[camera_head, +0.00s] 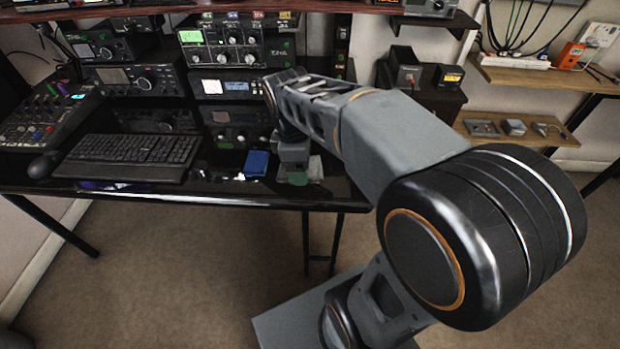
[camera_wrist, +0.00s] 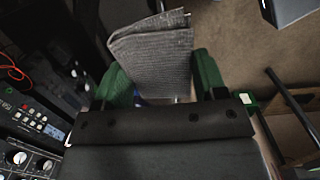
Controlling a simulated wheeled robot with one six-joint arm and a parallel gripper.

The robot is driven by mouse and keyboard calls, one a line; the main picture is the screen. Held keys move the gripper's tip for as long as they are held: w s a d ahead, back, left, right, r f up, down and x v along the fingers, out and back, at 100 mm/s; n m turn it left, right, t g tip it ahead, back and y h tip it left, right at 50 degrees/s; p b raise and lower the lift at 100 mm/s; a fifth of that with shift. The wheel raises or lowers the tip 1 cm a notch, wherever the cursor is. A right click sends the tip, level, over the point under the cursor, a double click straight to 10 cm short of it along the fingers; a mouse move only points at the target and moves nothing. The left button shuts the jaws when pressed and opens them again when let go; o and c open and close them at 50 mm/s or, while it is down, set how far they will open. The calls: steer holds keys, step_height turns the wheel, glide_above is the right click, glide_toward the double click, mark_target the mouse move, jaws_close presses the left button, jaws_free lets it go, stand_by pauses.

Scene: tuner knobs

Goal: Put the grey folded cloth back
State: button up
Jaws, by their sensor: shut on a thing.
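The grey folded cloth (camera_wrist: 152,55) is ribbed and sits between the green fingers of my gripper (camera_wrist: 160,78) in the wrist view. My gripper is shut on it, and the cloth sticks out past the fingertips. In the head view my gripper (camera_head: 296,177) is low over the front edge of the black desk (camera_head: 215,190). A small pale grey patch beside the green finger looks like part of the cloth (camera_head: 316,168). My arm and gripper hide most of it. I cannot tell whether the cloth touches the desk.
A blue block-like item (camera_head: 257,163) lies on the desk just left of my gripper. A keyboard (camera_head: 130,150) and mixer (camera_head: 42,115) are farther left. Radio units (camera_head: 225,88) stand behind. Wooden wall shelves (camera_head: 515,130) are at the right.

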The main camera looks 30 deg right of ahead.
steer(key=shift+a+r+y, duration=0.15)
steer(key=shift+a+y, duration=0.15)
steer(key=shift+a, duration=0.2)
steer(key=shift+w+b, duration=0.1)
steer(key=shift+b, duration=0.3)
steer(key=w+d+f, duration=0.2)
steer(key=w, duration=0.1)
steer(key=w+d+f+b, duration=0.1)
steer(key=w+d+f, duration=0.2)
steer(key=w+d+f+b, duration=0.1)
steer(key=w+d+f, duration=0.2)
steer(key=shift+w, duration=0.2)
steer(key=shift+w+d+f, duration=0.15)
steer(key=shift+f, duration=0.2)
step_height(320, 180, down, 4)
steer(key=shift+w+d+r+b, duration=0.15)
steer(key=shift+r+b, duration=0.1)
steer(key=shift+b, duration=0.4)
steer(key=o, duration=0.9)
steer(key=shift+r, duration=0.1)
